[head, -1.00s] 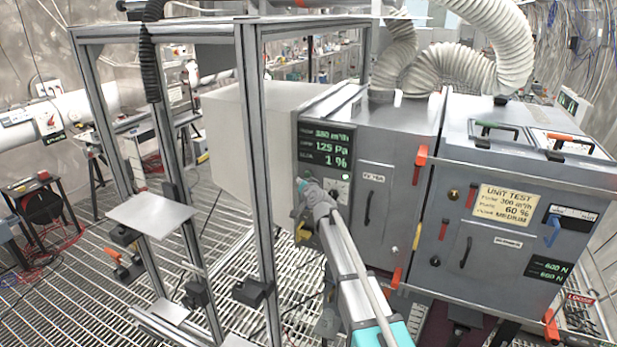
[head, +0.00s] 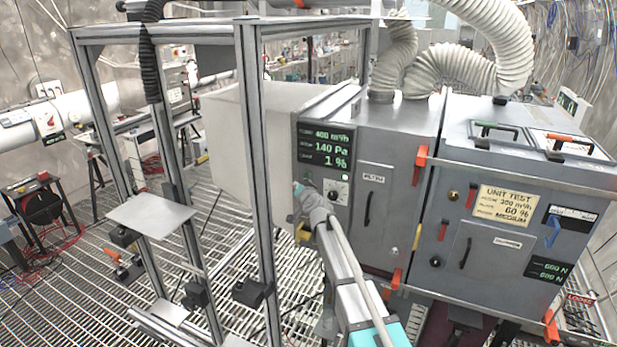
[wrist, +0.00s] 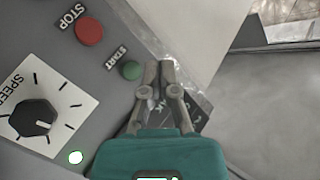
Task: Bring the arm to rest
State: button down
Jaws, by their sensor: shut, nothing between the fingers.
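My gripper (wrist: 158,72) shows in the wrist view with its two fingers together and nothing between them. It is close to the control panel (wrist: 105,75) of the grey unit. The green START button (wrist: 131,70) lies just left of the fingertips, and the red STOP button (wrist: 89,32) is further up and left. In the head view my arm reaches up to the panel, and the gripper itself is mostly hidden behind my wrist. The display (head: 325,147) reads about 140 Pa and 1 %.
An aluminium frame (head: 255,170) with posts stands left of my arm, close to it. The grey unit (head: 375,175) and a second cabinet (head: 490,240) with orange latches fill the right. White hoses (head: 510,40) run above.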

jog(key=s+d+f+g+h, duration=0.2)
jog(key=s+d+f+g, duration=0.3)
jog(key=s+d, duration=0.4)
jog(key=s+d+f+n+g+h, duration=0.1)
jog(key=s+d+f+g, duration=0.4)
jog(key=s+d, duration=0.5)
jog(key=s+d+f+n+g+h, duration=0.1)
jog(key=s+d+f+g+h, duration=0.3)
jog(key=s+d, duration=0.6)
jog(key=s+f, duration=0.2)
jog(key=s, duration=0.7)
jog(key=shift+s+g, duration=0.35)
jog(key=shift+g, duration=0.05)
